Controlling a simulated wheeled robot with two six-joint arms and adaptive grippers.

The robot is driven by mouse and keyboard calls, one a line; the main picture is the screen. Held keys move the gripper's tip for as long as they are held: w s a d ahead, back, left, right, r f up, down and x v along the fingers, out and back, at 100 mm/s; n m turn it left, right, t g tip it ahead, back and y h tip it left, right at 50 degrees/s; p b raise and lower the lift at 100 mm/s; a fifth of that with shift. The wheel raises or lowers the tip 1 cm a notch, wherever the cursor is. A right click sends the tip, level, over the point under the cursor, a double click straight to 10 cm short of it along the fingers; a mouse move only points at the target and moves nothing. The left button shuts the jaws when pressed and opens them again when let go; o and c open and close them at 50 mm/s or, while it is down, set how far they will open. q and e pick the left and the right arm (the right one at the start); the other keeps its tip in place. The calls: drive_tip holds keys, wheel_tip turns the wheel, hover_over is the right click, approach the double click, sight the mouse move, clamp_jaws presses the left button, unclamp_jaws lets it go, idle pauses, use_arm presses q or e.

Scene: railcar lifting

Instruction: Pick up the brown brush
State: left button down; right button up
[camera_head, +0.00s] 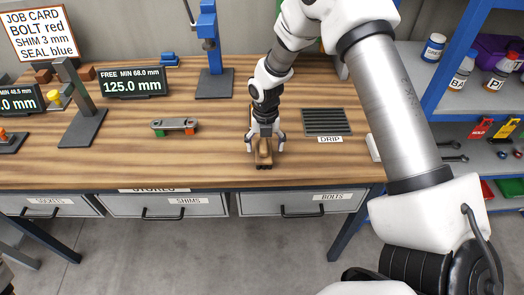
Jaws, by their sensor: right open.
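The brown brush (263,156) lies on the wooden workbench (330,163) close to its front edge, with a small dark end toward me. My right gripper (265,146) is above it, pointing down. Its fingers are open, one on the left and one on the right of the brush. I cannot tell whether they touch it. The gripper hides part of the brush's upper side. My left gripper is not in view.
A dark drip grate (326,121) lies just right of the gripper. A blue stand (212,60) rises behind it to the left. A small grey bar with coloured ends (174,124) lies farther left. Shelves (470,95) stand at the right.

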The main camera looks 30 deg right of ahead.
drive_tip(key=shift+s+a+f, duration=0.2)
drive_tip(key=shift+a+f, duration=0.4)
drive_tip(key=shift+f, duration=0.4)
drive_tip(key=shift+w+d+f, duration=0.15)
drive_tip(key=shift+d, duration=0.25)
drive_tip(key=c, duration=1.3)
drive_tip(key=shift+a, duration=0.2)
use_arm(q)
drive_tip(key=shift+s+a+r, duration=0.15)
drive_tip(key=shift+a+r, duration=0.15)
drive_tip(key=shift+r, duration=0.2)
use_arm(e)
drive_tip(key=shift+d, duration=0.1)
